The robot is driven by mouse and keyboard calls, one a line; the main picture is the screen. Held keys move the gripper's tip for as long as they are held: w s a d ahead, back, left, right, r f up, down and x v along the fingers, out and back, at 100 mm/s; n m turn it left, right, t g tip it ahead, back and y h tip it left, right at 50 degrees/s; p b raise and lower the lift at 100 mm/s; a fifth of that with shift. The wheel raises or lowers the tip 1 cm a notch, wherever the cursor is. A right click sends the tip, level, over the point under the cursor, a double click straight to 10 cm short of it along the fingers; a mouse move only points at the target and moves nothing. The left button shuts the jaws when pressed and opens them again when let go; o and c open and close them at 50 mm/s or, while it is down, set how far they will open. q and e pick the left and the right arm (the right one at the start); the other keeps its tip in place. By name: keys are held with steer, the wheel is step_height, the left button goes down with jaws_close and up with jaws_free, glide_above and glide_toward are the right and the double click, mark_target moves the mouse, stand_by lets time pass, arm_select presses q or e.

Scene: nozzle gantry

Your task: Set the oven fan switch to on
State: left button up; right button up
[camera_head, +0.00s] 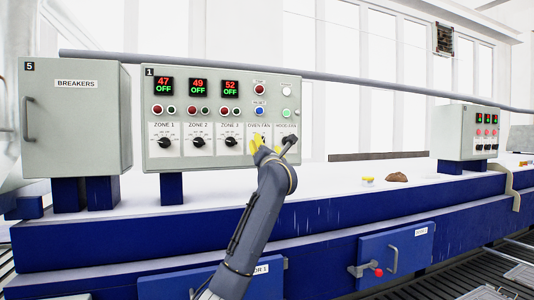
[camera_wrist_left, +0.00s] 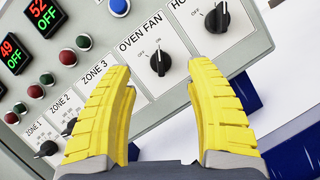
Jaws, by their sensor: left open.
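The oven fan switch (camera_wrist_left: 160,61) is a black rotary knob on the grey control panel (camera_head: 216,90), under the label OVEN FAN. In the wrist view a light pointer mark shows near its top, but I cannot tell which setting it marks. My left gripper (camera_head: 262,146) is at the panel's lower right, and its yellow fingers cover much of this knob in the head view. In the wrist view the left gripper (camera_wrist_left: 161,70) is open and empty, with the knob seen between its fingertips. I cannot tell whether a finger touches it. My right gripper is not in view.
The black hood fan knob (camera_wrist_left: 217,18) is close by, near the right finger. The zone 3 knob (camera_head: 232,142) is to the left. A breakers box (camera_head: 75,125) stands further left. A brown lump (camera_head: 397,177) lies on the white bench top.

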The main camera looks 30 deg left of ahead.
arm_select(q)
steer(key=shift+v, duration=2.3)
